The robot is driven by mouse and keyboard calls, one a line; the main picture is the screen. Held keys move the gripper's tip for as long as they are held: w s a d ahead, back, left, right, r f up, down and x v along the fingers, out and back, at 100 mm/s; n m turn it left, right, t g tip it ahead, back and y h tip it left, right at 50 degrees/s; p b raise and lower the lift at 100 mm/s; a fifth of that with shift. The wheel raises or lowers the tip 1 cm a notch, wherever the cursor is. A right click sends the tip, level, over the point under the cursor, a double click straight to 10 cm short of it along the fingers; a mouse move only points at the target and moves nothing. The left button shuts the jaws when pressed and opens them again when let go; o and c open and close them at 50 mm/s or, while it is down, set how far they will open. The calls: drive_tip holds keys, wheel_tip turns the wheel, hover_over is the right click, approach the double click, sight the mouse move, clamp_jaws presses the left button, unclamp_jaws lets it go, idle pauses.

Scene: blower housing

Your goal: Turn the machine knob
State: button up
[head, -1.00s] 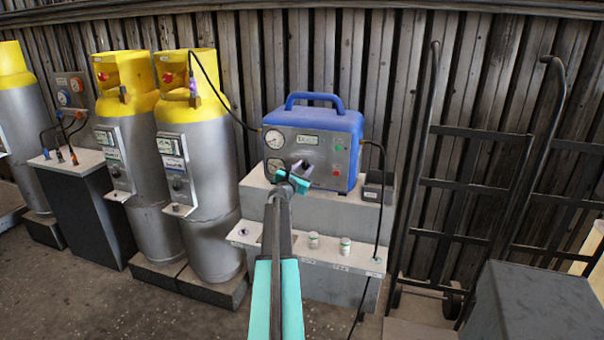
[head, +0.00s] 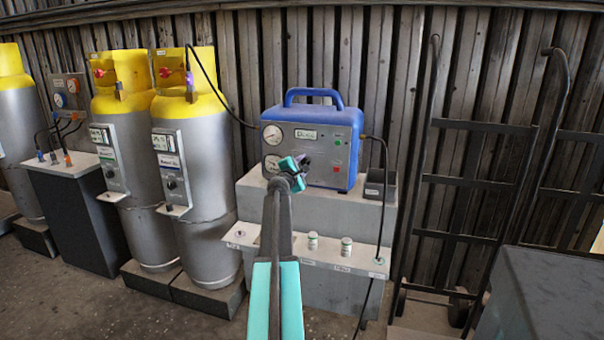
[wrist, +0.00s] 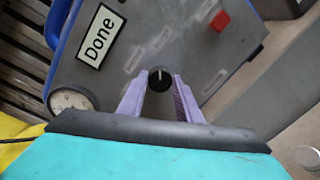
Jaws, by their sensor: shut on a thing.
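The blue machine (head: 343,118) with a grey front panel stands on a grey step. Its black round knob (wrist: 160,78) with a pale pointer line shows in the wrist view, between the tips of my gripper's purple fingers (wrist: 161,84). My gripper is shut on the knob. The pointer stands about upright in that picture. A white label (wrist: 101,35) on the panel reads "Done".
The panel has a red button (wrist: 219,21) and gauges (head: 273,135). Yellow-topped cylinders (head: 191,165) stand at left. Two small jars (head: 346,246) sit on the lower ledge. A black hose (head: 386,205) hangs right of the machine, near a hand truck (head: 423,180).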

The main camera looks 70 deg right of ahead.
drive_tip(key=shift+d+m+b, duration=0.1)
drive_tip(key=shift+m+b, duration=0.55)
drive_tip(key=shift+m, duration=0.25)
drive_tip(key=shift+r, duration=0.1)
drive_tip(key=o, duration=1)
drive_tip(key=shift+o, duration=0.2)
drive_tip(key=a, duration=1.3)
drive_tip(key=shift+s+a+r, duration=0.2)
drive_tip(key=shift+a+r, duration=0.05)
drive_tip(key=shift+a, duration=0.15)
drive_tip(key=shift+w, duration=0.1)
